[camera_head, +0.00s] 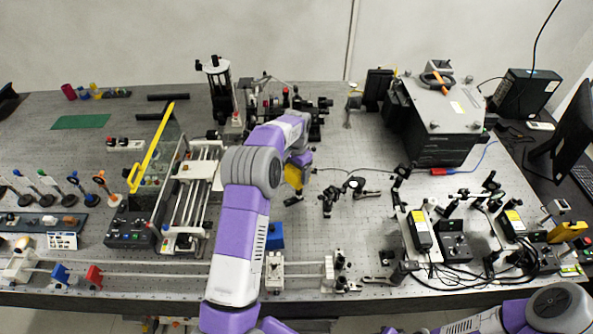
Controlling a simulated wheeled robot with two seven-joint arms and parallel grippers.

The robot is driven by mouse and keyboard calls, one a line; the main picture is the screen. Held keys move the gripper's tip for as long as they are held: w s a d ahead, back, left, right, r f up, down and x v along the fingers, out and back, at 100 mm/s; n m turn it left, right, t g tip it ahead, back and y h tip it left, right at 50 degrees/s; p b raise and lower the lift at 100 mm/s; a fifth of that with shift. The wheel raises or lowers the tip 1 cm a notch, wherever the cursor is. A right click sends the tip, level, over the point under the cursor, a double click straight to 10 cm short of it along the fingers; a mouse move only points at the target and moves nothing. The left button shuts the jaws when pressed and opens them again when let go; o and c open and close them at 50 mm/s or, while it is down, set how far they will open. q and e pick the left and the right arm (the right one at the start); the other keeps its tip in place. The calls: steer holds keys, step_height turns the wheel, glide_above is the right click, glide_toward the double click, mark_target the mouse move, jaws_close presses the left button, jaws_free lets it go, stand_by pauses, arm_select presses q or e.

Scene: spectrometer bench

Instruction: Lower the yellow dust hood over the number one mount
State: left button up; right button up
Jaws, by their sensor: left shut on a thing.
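My left arm reaches up over the middle of the bench, and its gripper (298,168) points down, mostly hidden by its own wrist. It is shut on a small yellow piece, which looks like the dust hood (293,178). The hood is just above or at the bench top; I cannot tell if it touches anything. A small dark base (293,201) shows just below the hood. No number can be read, so I cannot tell which mount is number one. My right arm shows at the bottom right; its gripper is out of the frame.
Small black optics mounts (328,200) stand just right of the hood. A blue block (275,235) lies below it. A rail assembly (195,195) and a yellow-edged panel (152,150) stand left. A large black box (440,110) stands back right. Cabled modules crowd the front right.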

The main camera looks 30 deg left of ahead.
arm_select(q)
steer(key=shift+f+b, duration=0.35)
steer(key=shift+f, duration=0.35)
steer(key=shift+f, duration=0.3)
stand_by(0.4)
steer(key=o, duration=1)
steer(key=shift+r, duration=0.1)
step_height(320, 180, up, 8)
steer(key=shift+f, duration=0.25)
